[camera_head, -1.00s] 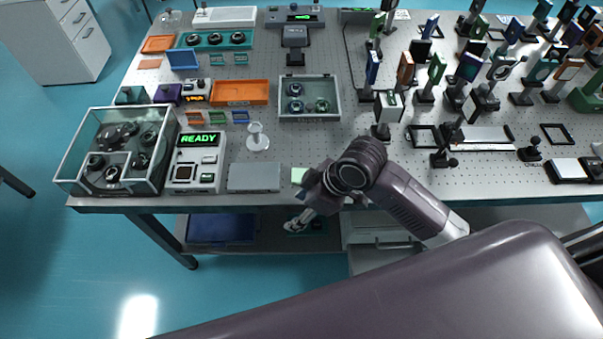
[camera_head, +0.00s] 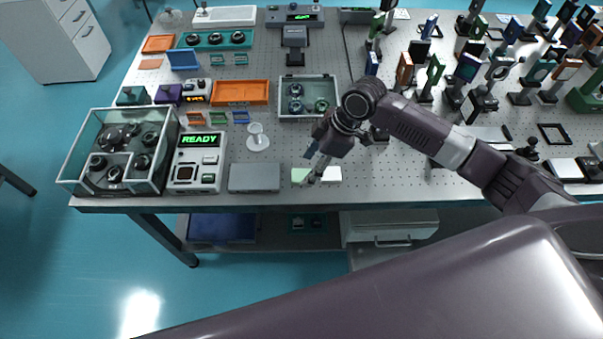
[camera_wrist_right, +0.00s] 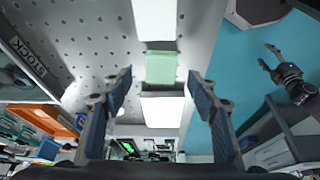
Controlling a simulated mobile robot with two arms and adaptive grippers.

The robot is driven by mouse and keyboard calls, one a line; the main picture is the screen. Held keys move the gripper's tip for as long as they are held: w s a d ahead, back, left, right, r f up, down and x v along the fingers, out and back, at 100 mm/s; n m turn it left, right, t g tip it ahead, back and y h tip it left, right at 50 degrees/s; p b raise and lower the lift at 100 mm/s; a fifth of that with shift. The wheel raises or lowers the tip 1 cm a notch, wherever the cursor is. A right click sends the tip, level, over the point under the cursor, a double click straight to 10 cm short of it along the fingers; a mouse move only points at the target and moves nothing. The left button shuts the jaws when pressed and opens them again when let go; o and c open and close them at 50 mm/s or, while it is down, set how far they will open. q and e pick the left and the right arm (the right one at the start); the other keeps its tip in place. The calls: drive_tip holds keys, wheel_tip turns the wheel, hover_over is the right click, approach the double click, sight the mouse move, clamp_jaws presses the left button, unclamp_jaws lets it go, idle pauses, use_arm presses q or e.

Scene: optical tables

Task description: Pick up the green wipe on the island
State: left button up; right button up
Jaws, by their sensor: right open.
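The green wipe (camera_head: 299,175) lies flat on the perforated island table top (camera_head: 350,183) near its front edge, between a grey box and a white block. In the right wrist view the green wipe (camera_wrist_right: 161,67) shows as a pale green square ahead, between the finger lines. My right gripper (camera_head: 312,168) is just above and beside the wipe, fingers pointing down. In the right wrist view its two blue-padded fingers (camera_wrist_right: 160,95) are spread apart with nothing between them.
A flat grey box (camera_head: 254,178) sits left of the wipe and a white block (camera_head: 331,174) right of it. A white stand (camera_head: 258,138) is behind. The READY device (camera_head: 197,162) and a glass-walled case (camera_head: 72,165) stand farther left. Many optic mounts crowd the right.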

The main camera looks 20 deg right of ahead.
sight(302, 175)
drive_tip(key=shift+x, duration=1.6)
drive_tip(key=shift+c, duration=0.5)
drive_tip(key=c, duration=0.8)
drive_tip(key=shift+o, duration=0.2)
drive_tip(key=shift+r, duration=0.1)
